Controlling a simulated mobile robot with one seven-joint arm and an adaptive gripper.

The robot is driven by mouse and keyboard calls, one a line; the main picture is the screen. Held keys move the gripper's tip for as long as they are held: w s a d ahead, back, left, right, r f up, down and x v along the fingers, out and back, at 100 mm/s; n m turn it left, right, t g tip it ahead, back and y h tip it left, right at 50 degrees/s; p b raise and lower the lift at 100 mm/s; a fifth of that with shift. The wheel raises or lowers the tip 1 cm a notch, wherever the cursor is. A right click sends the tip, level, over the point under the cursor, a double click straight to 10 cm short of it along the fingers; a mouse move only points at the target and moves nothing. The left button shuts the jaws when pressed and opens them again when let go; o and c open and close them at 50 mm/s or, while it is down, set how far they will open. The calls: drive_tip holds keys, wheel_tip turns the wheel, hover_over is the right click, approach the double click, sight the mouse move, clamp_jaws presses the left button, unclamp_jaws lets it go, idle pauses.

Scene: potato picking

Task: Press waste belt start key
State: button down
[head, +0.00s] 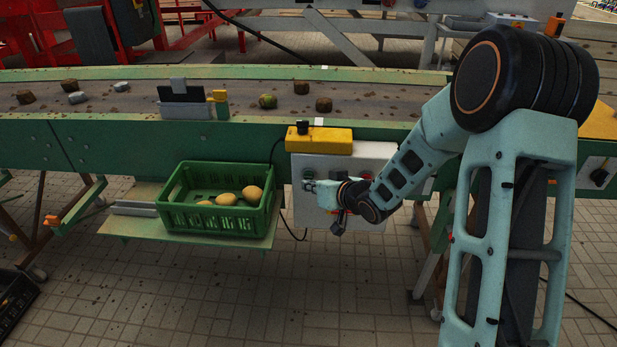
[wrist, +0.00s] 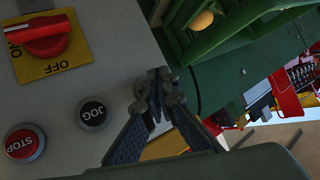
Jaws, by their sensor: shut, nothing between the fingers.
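A grey control box (head: 345,160) hangs on the green conveyor frame. In the wrist view its face (wrist: 100,40) carries a red rotary switch (wrist: 45,38) on a yellow ON/OFF plate, a red STOP button (wrist: 22,143) and a black JOG button (wrist: 93,114). My gripper (head: 309,184) is at the box's left part. In the wrist view my gripper (wrist: 157,90) is shut and empty, its tips near the box's edge, beside the JOG button. I see no key labelled start; the fingers may hide one. I cannot tell whether the tips touch the box.
A green crate (head: 215,228) with several potatoes stands on a shelf left of the box. Above, the conveyor belt (head: 230,100) carries several potatoes and stones. A yellow housing (head: 330,142) sits atop the box. A cable hangs beside the box. The tiled floor in front is mostly clear.

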drive_tip(key=shift+w, duration=0.2)
drive_tip(key=shift+w, duration=0.25)
